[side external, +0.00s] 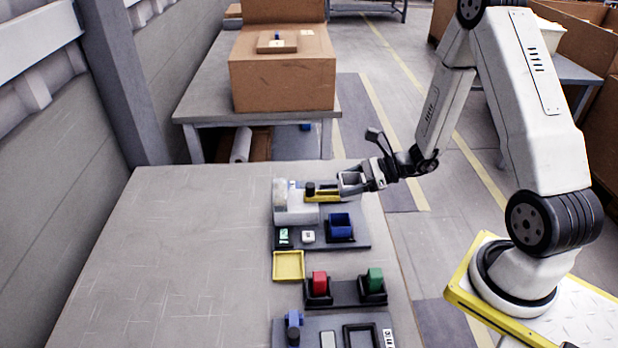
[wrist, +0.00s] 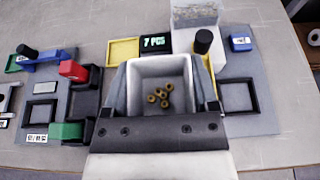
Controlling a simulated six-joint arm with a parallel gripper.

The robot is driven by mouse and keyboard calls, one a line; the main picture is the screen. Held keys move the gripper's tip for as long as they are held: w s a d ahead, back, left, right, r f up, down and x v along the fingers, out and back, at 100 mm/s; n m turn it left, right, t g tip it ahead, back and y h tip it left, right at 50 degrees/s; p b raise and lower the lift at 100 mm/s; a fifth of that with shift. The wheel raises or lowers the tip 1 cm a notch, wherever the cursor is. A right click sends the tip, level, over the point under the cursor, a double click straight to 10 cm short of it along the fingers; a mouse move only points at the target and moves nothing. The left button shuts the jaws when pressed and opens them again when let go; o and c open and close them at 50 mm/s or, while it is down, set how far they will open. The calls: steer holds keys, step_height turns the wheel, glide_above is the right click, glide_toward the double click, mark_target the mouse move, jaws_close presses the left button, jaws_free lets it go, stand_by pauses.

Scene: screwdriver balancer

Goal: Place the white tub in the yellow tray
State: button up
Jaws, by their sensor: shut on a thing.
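The white tub (wrist: 145,72) is between my gripper's jaws in the wrist view, with several small brass-coloured rings lying inside it. My gripper (side external: 352,182) is shut on the tub (side external: 350,178), above the far right part of the table in the side view. The yellow tray (side external: 289,265) lies flat and empty on the table, nearer the side camera and left of my gripper. It also shows in the wrist view (wrist: 124,52), up and left of the tub.
A black cylinder (wrist: 203,41) stands upright close to the tub. Red (side external: 319,283) and green (side external: 375,279) bins stand nearer. The table's left side is clear.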

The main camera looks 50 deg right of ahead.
steer(key=w+a+f, duration=0.1)
steer(key=a+f, duration=0.1)
steer(key=a, duration=0.7)
steer(key=w+a+f, duration=0.2)
steer(key=a, duration=0.7)
steer(key=shift+w+f, duration=0.15)
steer(key=shift+f, duration=0.2)
steer(key=shift+f, duration=0.2)
glide_above(286, 266)
steer(key=shift+f, duration=2.05)
steer(key=shift+f, duration=0.1)
steer(key=shift+f, duration=1.65)
steer(key=shift+f, duration=0.15)
